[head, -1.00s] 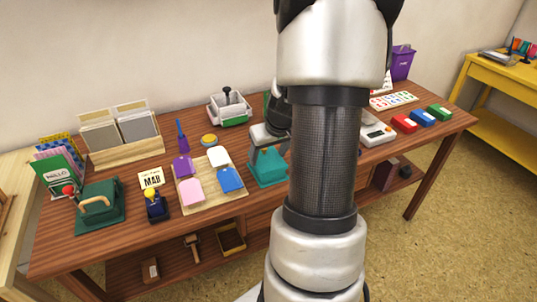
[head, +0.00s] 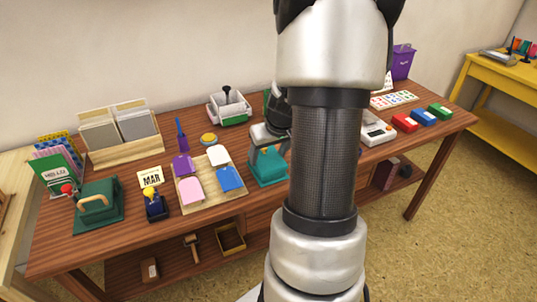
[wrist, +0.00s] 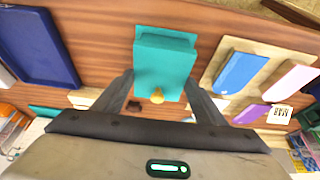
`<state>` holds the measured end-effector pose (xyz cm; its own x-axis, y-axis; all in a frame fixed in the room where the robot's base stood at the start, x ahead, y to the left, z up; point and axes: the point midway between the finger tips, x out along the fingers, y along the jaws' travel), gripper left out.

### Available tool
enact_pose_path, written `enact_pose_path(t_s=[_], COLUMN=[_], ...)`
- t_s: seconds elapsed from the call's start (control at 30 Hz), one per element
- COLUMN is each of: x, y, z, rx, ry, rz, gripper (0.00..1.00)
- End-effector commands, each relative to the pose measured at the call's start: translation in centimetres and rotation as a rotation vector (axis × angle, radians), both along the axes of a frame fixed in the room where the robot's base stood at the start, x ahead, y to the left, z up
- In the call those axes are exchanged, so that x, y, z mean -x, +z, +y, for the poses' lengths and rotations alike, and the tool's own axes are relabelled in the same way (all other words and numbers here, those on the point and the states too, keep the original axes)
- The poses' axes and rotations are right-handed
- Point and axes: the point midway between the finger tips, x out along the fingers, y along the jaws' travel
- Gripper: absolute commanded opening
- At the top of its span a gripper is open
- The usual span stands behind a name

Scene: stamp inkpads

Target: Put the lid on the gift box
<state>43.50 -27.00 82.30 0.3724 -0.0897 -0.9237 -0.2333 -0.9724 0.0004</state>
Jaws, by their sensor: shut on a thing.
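The teal gift box (head: 268,176) stands on the wooden table, just left of my arm in the head view. In the wrist view its teal body (wrist: 180,35) shows at the top middle. The teal lid (wrist: 160,72), with a small gold knob (wrist: 157,96), lies between my fingers and overlaps the box. My gripper (wrist: 160,78) is shut on the lid. In the head view my gripper (head: 268,142) is over the box, partly hidden by my arm. I cannot tell whether the lid touches the box or is fully seated.
A board (head: 222,202) with coloured tags lies left of the box. A stamp holder (head: 229,108) and a round yellow-topped pad (head: 209,139) stand behind. Red (head: 404,122), blue (head: 423,115) and green (head: 440,111) inkpads lie at right. A dark blue tray (wrist: 38,45) shows in the wrist view.

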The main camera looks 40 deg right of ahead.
Motion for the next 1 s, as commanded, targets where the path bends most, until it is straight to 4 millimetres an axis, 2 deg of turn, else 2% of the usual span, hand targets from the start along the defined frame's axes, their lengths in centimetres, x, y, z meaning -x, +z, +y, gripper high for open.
enact_pose_path(t_s=[0.3, 0.33, 0.43, 0.63, 0.73, 1.0], x=[-0.02, -0.02, -0.01, -0.01, 0.00, 0.00], y=[0.04, 0.04, 0.04, 0.04, 0.02, 0.17], z=[0.00, 0.00, 0.00, 0.00, 0.00, 0.00], rx=[0.000, 0.000, 0.000, 0.000, 0.000, 0.000], ry=[0.000, 0.000, 0.000, 0.000, 0.000, 0.000], rz=[0.000, 0.000, 0.000, 0.000, 0.000, 0.000], gripper=[0.44, 0.70, 0.87, 0.87, 1.00, 1.00])
